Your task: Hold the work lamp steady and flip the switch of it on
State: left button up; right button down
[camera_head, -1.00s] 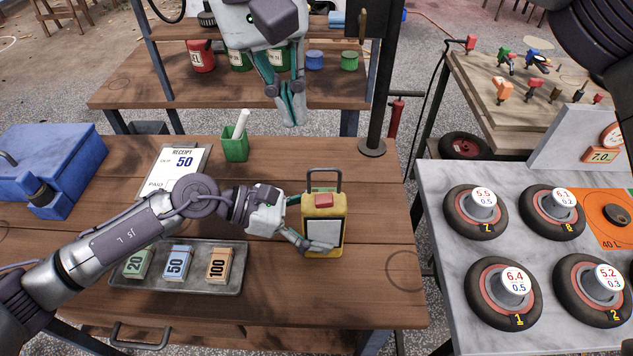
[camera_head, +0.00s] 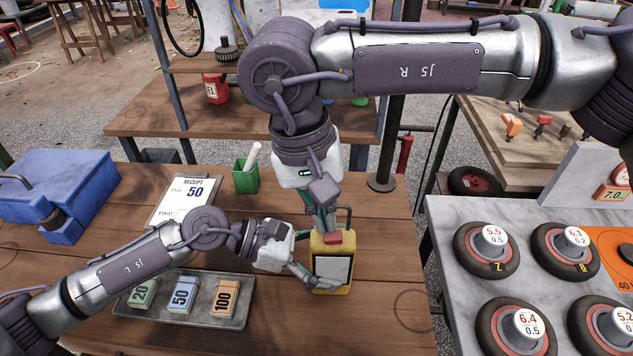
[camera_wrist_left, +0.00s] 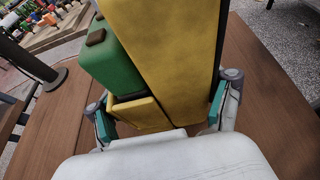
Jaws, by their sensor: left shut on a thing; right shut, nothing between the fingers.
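The work lamp (camera_head: 318,245) is a yellow box with a pale front panel, a dark top handle and a red switch (camera_head: 338,236) on its upper front. It stands upright on the wooden table. My left gripper (camera_head: 313,268) is shut on the lamp's lower body from the left. In the left wrist view its fingers (camera_wrist_left: 162,112) flank the yellow lamp body (camera_wrist_left: 165,55), with a green part (camera_wrist_left: 112,65) beside it. My right gripper (camera_head: 328,226) is shut and empty, pointing down at the lamp's top by the switch; I cannot tell whether it touches.
A metal tray (camera_head: 245,318) with several price-marked boxes lies front left. A receipt clipboard (camera_head: 165,212), green cup (camera_head: 245,180) and blue toolbox (camera_head: 65,185) stand further back. A marble-topped stand (camera_head: 455,290) with round weights is at right. The table's right front is clear.

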aim_at(338, 235)
jog(key=shift+d+f, duration=0.2)
jog(key=shift+f, duration=0.75)
pick_arm(q)
jog(key=shift+s, duration=0.1)
pick_arm(e)
jog(key=shift+s+a+f, duration=0.15)
jog(key=shift+f, duration=0.55)
jog(key=shift+d+r, duration=0.25)
jog(key=shift+d, duration=0.6)
pick_arm(q)
jog(key=shift+f, duration=0.2)
pick_arm(e)
jog(key=a+r, duration=0.8)
jog(key=r, duration=0.4)
jog(key=shift+s+r, duration=0.2)
jog(key=shift+r, duration=0.05)
